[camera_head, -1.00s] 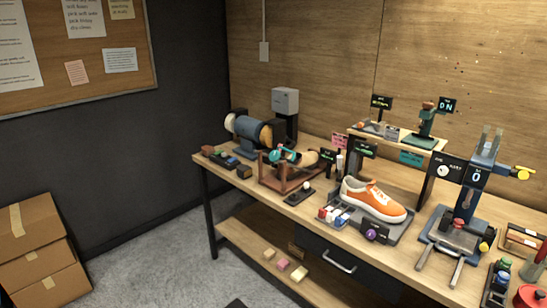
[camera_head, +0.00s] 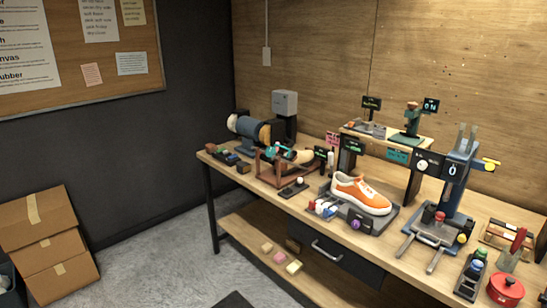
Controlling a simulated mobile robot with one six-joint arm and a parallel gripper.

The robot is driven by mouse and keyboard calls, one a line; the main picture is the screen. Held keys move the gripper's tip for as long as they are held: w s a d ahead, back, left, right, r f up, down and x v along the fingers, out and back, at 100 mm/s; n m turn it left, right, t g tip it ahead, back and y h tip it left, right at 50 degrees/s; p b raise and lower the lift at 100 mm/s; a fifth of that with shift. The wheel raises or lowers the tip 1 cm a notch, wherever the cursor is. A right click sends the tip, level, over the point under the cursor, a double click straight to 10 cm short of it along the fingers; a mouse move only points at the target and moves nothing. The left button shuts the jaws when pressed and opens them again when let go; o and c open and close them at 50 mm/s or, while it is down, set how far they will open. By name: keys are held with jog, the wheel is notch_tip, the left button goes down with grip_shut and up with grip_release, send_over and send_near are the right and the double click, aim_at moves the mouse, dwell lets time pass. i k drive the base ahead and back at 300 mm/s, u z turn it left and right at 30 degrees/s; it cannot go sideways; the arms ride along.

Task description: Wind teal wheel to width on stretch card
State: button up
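A small teal wheel (camera_head: 271,153) sits at the left end of a brown wooden stand (camera_head: 268,176) on the workbench, with a tan shoe-shaped form (camera_head: 299,157) lying in the stand. A small dark sign with green lettering (camera_head: 320,153) stands just right of it, and a pink card (camera_head: 332,139) is behind that. A teal card (camera_head: 397,155) hangs at the shelf's front edge. The writing on these is too small to read, so I cannot tell which is the stretch card. My gripper is not in view.
An orange sneaker (camera_head: 360,194) rests on a grey tray with small bottles beside it. A blue press (camera_head: 457,178) stands to the right, near a red pot (camera_head: 506,287). Cardboard boxes (camera_head: 47,232) stand at lower left. The floor (camera_head: 165,270) before the bench is mostly clear.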

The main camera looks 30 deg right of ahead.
aim_at(271, 152)
jog(key=u, duration=0.8)
jog(key=k, duration=0.15)
jog(key=z, duration=1.6)
jog(key=i, duration=1)
jog(key=u, duration=4.1)
jog(key=i, duration=0.1)
jog(key=z, duration=2.25)
